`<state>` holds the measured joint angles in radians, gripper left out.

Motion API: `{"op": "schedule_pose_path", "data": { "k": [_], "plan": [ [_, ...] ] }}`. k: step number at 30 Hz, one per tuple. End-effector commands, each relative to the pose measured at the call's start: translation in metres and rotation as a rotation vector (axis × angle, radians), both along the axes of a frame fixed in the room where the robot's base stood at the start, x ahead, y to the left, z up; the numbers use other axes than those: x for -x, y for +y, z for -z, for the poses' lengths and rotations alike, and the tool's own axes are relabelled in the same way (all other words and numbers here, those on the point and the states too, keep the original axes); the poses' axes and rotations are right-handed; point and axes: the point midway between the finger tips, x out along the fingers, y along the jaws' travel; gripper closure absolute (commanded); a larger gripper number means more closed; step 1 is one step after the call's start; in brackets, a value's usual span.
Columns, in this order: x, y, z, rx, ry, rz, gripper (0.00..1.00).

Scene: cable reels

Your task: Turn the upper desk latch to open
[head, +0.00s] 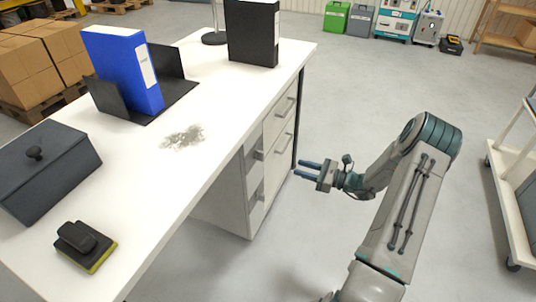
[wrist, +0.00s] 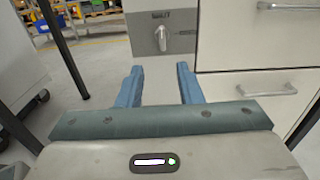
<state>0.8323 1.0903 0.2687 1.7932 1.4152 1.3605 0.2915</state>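In the wrist view a desk latch (wrist: 162,40) sits on a grey plate on a light front panel, just beyond my fingertips. Its short silver lever stands roughly upright in the picture. A small label above it is too small to read. My gripper (wrist: 158,71) is open, with its two blue fingers apart and nothing between them. The latch appears between and beyond the fingertips, apart from them. In the head view my gripper (head: 298,169) is right of the desk's drawer fronts, fingers pointing left towards them.
Drawers with bar handles (wrist: 268,90) are right of the latch. The white desk top (head: 215,110) carries a blue binder (head: 125,70), a black binder (head: 253,32), a dark lidded box (head: 45,165) and a brush-like block (head: 83,245). A white cart (head: 510,190) stands right; floor between is clear.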

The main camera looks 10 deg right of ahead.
Motion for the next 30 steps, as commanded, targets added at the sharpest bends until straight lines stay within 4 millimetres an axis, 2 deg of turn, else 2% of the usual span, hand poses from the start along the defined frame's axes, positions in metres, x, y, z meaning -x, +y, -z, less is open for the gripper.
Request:
{"op": "schedule_pose_path", "data": {
  "k": [5,15,21,30],
  "plan": [
    [-0.010,0.009,0.003,-0.014,0.001,0.012,0.67],
    [-0.050,0.066,0.004,-0.011,0.000,0.010,0.67],
    [-0.071,0.093,0.003,-0.010,0.000,0.011,0.67],
    [-0.082,0.109,0.001,-0.011,0.002,0.013,0.67]
  ]
}}
